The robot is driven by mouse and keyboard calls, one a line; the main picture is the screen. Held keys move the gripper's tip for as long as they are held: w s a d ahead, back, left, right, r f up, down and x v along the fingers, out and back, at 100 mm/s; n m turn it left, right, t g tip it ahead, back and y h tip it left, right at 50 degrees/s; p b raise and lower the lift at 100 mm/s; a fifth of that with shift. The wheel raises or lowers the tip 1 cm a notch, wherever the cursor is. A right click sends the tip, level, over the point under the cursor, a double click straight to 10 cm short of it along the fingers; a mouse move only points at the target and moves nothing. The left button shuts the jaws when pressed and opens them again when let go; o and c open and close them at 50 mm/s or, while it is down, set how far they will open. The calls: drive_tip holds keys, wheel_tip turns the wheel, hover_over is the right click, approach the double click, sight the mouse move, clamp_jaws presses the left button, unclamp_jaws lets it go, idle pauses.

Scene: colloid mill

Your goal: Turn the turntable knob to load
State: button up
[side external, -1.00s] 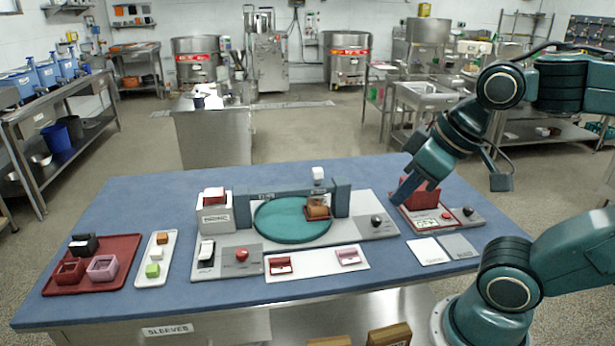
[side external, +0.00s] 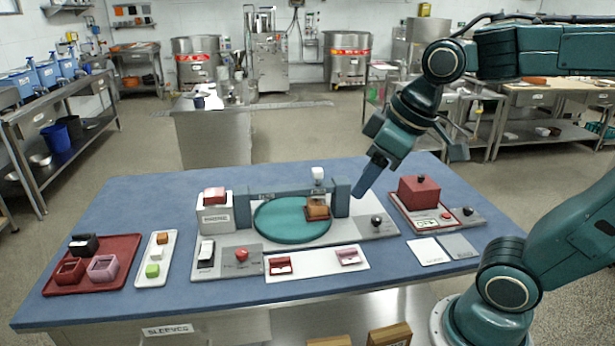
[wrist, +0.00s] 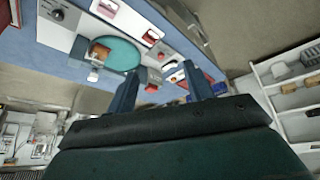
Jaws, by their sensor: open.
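The black turntable knob (side external: 376,220) sits on the grey panel at the right of the green turntable (side external: 290,221). In the wrist view the knob (wrist: 58,14) is near the top left, and the turntable (wrist: 122,55) is right of it. A brown block (side external: 317,208) with a darker base rests on the turntable's right edge, under the grey bridge. My gripper (side external: 362,190) hangs tilted in the air, above and slightly left of the knob and apart from it. In the wrist view its two fingers (wrist: 160,75) stand apart with nothing between them.
A red box (side external: 419,192) with a dark top knob stands on a panel right of my gripper. A second black knob (side external: 468,211) is beside it.

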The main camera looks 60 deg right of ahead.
sight(242, 251)
drive_tip(key=w+f+n+g, duration=0.1)
drive_tip(key=w+n, duration=0.2)
drive_tip(key=w, duration=0.6)
drive_tip(key=w+d+f+n+y, duration=0.1)
drive_tip(key=w+d+f+n, duration=0.1)
drive_tip(key=w+f, duration=0.6)
drive_tip(key=w+d+f+n+g+y, duration=0.1)
drive_tip(key=w+f+n, duration=0.3)
drive_tip(key=w+f, duration=0.4)
drive_tip(key=w+d+y, duration=0.1)
drive_tip(key=w, duration=0.2)
drive_tip(key=shift+w+f+n+g+y, duration=0.25)
drive_tip(key=shift+n+g+y, duration=0.05)
drive_tip(key=shift+n, duration=0.1)
drive_tip(key=x, duration=1.3)
drive_tip(key=shift+f, duration=0.4)
drive_tip(key=c, duration=1)
